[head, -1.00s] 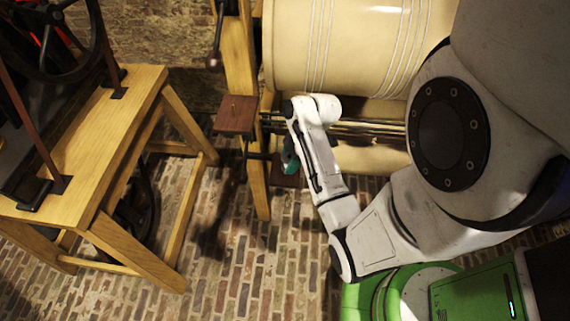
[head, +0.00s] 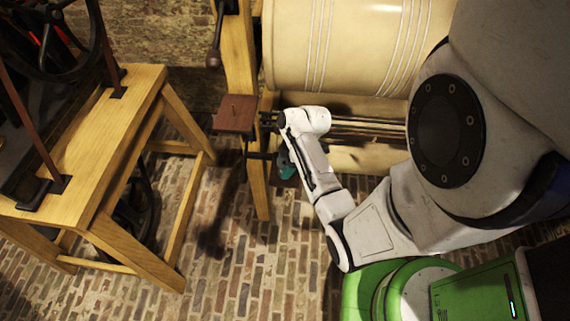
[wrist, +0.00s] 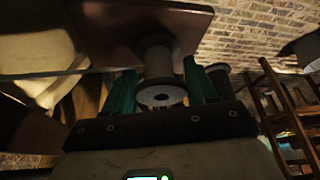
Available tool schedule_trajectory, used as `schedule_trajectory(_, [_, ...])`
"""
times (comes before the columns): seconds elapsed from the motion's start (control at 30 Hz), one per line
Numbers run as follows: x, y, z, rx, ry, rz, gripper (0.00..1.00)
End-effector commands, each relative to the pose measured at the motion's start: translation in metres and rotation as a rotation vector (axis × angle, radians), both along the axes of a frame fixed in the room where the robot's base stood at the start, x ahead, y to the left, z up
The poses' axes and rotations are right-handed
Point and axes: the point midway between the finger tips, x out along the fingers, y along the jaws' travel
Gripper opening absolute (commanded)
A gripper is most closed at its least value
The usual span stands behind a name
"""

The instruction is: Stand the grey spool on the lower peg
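The grey spool (wrist: 158,66) sits between the two green fingers of my gripper (wrist: 160,82) in the wrist view, with its near flange and central hole facing the camera. The fingers meet the spool's sides, so my gripper looks shut on it. The spool's far end is close to a dark brown board (wrist: 112,28); I cannot tell if it touches. In the head view my gripper (head: 287,168) is over the small lower board (head: 288,182), beside the wooden post. The spool and the lower peg cannot be made out there.
A higher brown shelf (head: 236,113) juts from the wooden post (head: 240,60) just left of my wrist. A large cream drum (head: 340,45) and metal rods (head: 370,128) lie behind my arm. A wooden bench (head: 120,135) stands at left. Brick floor (head: 230,265) between is clear.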

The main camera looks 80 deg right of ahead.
Motion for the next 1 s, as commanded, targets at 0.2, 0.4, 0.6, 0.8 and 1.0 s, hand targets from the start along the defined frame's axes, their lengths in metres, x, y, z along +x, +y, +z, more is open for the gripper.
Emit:
schedule_trajectory(0.2, [0.000,0.000,0.000,0.001,0.000,0.000,0.78])
schedule_trajectory(0.4, [0.000,0.000,0.000,0.001,0.000,0.000,0.81])
schedule_trajectory(0.6, [-0.002,-0.001,0.009,0.000,0.000,0.000,0.81])
schedule_trajectory(0.8, [-0.014,-0.007,0.041,-0.003,-0.001,-0.001,0.81])
schedule_trajectory(1.0, [-0.028,-0.013,0.079,-0.003,-0.001,0.000,0.81])
